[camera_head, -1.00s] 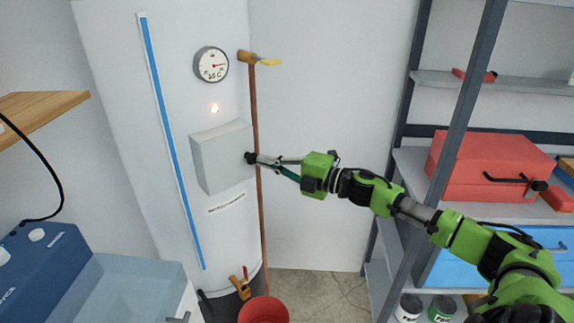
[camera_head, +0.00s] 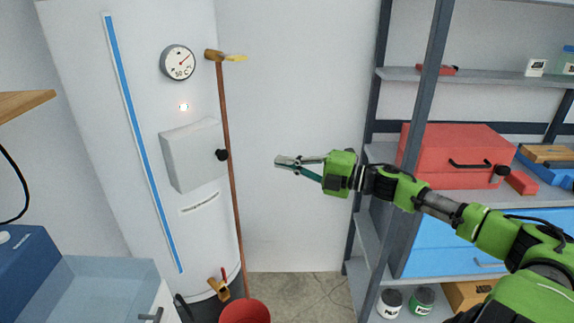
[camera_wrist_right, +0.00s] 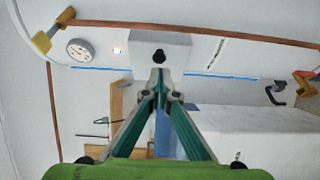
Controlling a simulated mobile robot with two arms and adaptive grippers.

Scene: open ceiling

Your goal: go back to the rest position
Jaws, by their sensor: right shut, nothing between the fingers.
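My right gripper (camera_head: 284,162) comes in from the right in the head view, held in the air in front of the bare wall. It is shut and empty. It also shows in the right wrist view (camera_wrist_right: 158,85), its two green-grey fingers meeting at the tips. A gap separates it from the black knob (camera_head: 222,155) on the right side of the grey box (camera_head: 192,155) on the white boiler tank (camera_head: 95,110). The round dial (camera_head: 178,63) and a lit lamp (camera_head: 183,107) are above the box. My left gripper is not in view.
A red bucket (camera_head: 245,312) stands at the bottom. Dark metal shelving (camera_head: 382,90) with a red toolbox (camera_head: 450,155) stands at right, behind my right arm. A blue box (camera_head: 25,275) is at lower left.

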